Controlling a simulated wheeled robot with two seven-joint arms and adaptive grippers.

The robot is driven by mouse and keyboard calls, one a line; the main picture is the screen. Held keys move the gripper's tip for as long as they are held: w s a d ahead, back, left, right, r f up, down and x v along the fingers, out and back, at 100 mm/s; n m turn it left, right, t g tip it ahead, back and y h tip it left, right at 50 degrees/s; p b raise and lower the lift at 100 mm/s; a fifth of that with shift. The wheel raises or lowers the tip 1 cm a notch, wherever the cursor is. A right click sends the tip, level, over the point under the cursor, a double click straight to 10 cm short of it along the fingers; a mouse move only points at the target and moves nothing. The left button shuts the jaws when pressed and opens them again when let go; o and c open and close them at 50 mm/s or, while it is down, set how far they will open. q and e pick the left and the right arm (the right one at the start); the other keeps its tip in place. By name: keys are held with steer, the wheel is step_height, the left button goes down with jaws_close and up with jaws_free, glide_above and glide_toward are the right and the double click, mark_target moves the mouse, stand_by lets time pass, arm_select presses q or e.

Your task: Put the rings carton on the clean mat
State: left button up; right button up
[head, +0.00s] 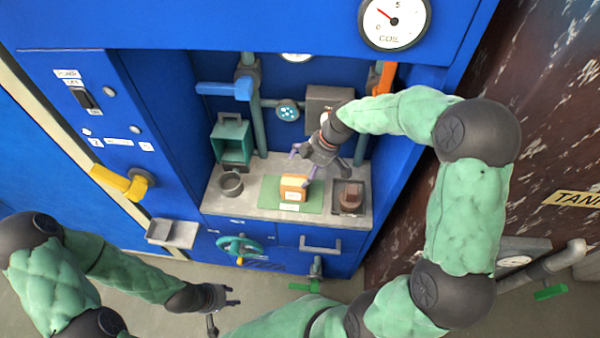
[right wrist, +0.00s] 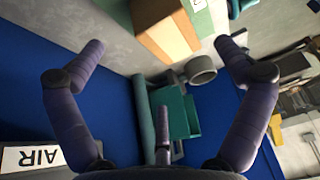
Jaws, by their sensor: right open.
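The rings carton (head: 294,187), an orange-tan box with a pale label, stands on the green mat (head: 270,193) on the grey shelf. In the right wrist view the carton (right wrist: 165,28) is at the top, with part of the mat (right wrist: 206,18) beside it. My right gripper (head: 303,165) is open and empty just above and behind the carton; its purple fingers (right wrist: 160,46) are spread and look clear of the carton. My left gripper (head: 222,311) is open and empty, low in front of the cabinet.
A grey cup (head: 231,184) and a green bin (head: 232,145) stand left of the mat. A dark tray (head: 358,205) with a brown block (head: 350,195) lies to its right. Pipes and a blue-handled valve (head: 225,90) rise behind. A yellow lever (head: 120,182) juts from the left panel.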

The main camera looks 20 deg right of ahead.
steer(key=shift+v, duration=1.3)
